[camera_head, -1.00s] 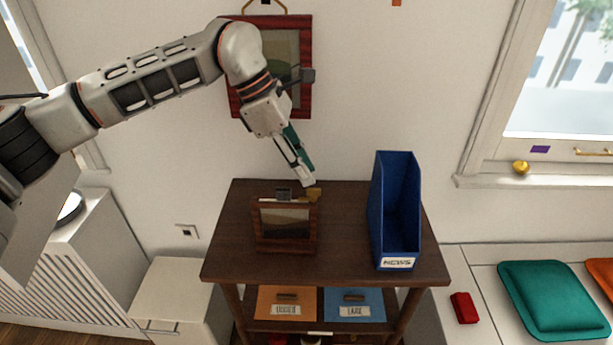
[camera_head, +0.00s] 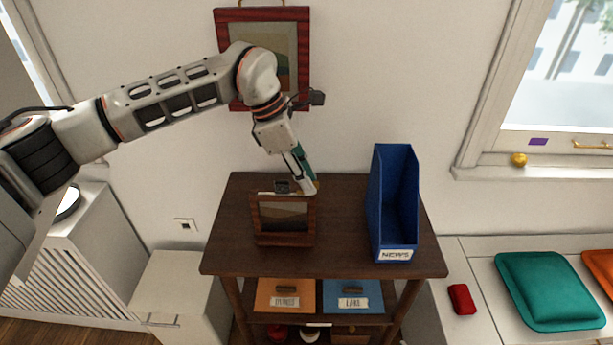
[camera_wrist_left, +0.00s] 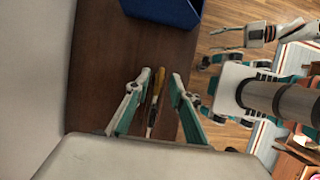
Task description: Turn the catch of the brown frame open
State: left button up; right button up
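The brown frame (camera_head: 284,241) stands upright on the dark wooden shelf top, with a landscape picture facing me. Its back, and any catch there, is hidden in the head view. My left gripper (camera_head: 307,188) points down just behind the frame's top right corner. In the left wrist view my left gripper (camera_wrist_left: 160,75) has its fingers apart.
A blue NEWS file holder (camera_head: 391,210) stands on the right of the shelf top (camera_head: 345,250). A red-framed picture (camera_head: 304,70) hangs on the wall behind my left arm.

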pick_arm(q)
grip_shut()
